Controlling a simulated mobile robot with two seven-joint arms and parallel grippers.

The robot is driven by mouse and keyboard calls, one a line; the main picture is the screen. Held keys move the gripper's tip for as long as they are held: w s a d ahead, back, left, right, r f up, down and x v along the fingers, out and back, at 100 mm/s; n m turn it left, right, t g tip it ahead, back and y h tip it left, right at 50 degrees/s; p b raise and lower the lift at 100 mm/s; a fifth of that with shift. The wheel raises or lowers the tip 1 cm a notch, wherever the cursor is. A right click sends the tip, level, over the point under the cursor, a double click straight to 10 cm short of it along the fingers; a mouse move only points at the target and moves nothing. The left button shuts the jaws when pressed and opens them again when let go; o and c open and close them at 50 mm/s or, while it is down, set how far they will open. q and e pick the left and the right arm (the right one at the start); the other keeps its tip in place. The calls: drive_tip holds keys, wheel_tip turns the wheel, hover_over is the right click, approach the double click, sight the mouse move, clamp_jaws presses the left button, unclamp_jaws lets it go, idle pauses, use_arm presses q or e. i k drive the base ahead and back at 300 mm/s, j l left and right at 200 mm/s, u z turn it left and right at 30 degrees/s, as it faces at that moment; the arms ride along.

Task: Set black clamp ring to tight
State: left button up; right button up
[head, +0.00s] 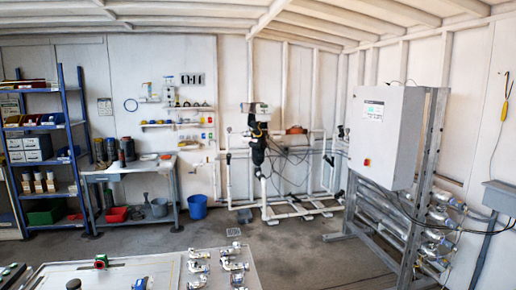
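A black upright fitting (258,150) stands among white pipes at the back wall, under a pale box-shaped head (256,112). A black band (257,131) shows near its top and may be the black clamp ring. It is too small to tell whether it is tight or loose. Neither of my grippers shows in the head view.
A grey control cabinet (385,137) on a metal frame stands at right. A workbench (128,169), blue bucket (197,207) and blue shelving (68,150) stand at left. A table (168,270) with several fittings fills the near foreground. Floor (290,252) is clear beyond it.

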sight(253, 144)
drive_tip(key=i+l+z, duration=0.45)
drive_tip(key=l, duration=0.15)
drive_tip(key=i+l+z, duration=0.85)
drive_tip(key=i, duration=0.25)
drive_tip(key=i+j+u, duration=0.1)
drive_tip(key=i+u, duration=0.65)
drive_tip(key=i+l+u, duration=0.2)
drive_tip(key=i+u, duration=0.15)
drive_tip(key=i, duration=0.2)
drive_tip(key=i+j+u, duration=0.15)
drive_tip(key=i+u, duration=0.3)
drive_tip(key=i, duration=0.25)
drive_tip(key=i+l+u, duration=0.1)
drive_tip(key=i+u, duration=0.35)
drive_tip(key=i, duration=0.3)
drive_tip(key=i+z, duration=0.1)
drive_tip(key=i, duration=0.75)
drive_tip(key=i+j+z, duration=0.15)
drive_tip(key=i, duration=0.65)
